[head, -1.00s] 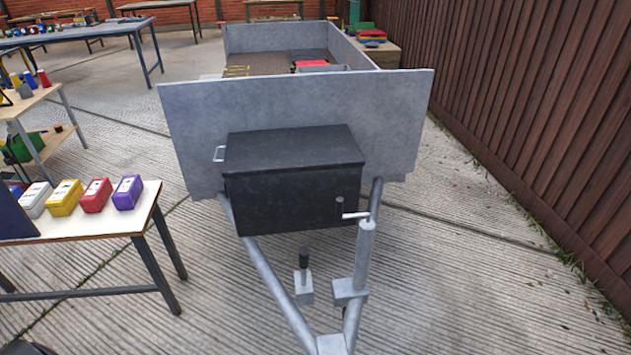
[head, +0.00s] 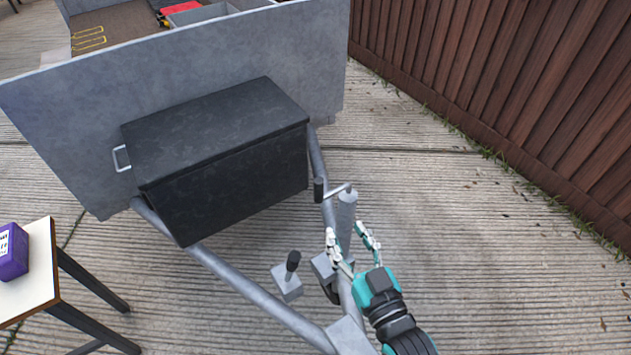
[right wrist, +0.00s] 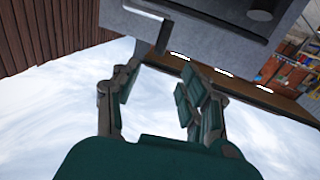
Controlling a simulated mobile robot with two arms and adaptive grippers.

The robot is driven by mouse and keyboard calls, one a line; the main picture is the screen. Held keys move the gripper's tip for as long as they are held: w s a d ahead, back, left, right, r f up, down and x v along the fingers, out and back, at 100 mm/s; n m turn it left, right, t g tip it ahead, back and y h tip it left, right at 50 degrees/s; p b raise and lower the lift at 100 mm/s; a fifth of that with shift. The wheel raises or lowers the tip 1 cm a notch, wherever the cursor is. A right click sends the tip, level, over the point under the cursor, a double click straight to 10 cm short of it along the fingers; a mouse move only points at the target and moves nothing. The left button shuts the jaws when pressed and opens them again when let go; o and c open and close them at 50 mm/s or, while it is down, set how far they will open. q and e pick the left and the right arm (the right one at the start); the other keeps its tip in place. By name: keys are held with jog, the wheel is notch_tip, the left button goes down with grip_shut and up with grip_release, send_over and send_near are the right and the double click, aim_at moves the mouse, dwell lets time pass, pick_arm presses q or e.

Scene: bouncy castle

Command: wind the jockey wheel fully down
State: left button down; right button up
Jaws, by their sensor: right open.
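The jockey wheel's grey upright tube (head: 347,212) stands at the right drawbar rail. A crank arm (head: 337,190) on its top points left to an upright black grip (head: 318,191). A dark bit low by the clamp may be the wheel; it is mostly hidden. My right gripper (head: 346,233) is open, its fingers spread at either side of the tube in the picture, below the crank. I cannot tell whether it touches. In the right wrist view the open fingers (right wrist: 155,80) hold nothing; a pale bar and dark grip (right wrist: 163,36) show just beyond them. My left gripper is not in view.
A black lidded box (head: 225,165) sits on the drawbar before the grey trailer panel (head: 190,75). A short black-topped lever (head: 293,262) stands left of the jockey wheel. A table (head: 35,265) with a purple box is at left. Paving is clear toward the brown fence (head: 520,90).

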aim_at(320, 190)
jog(key=x, duration=1.4)
jog(key=shift+a, duration=0.1)
grip_shut()
grip_release()
jog(key=v, duration=1.2)
jog(key=shift+f, duration=0.1)
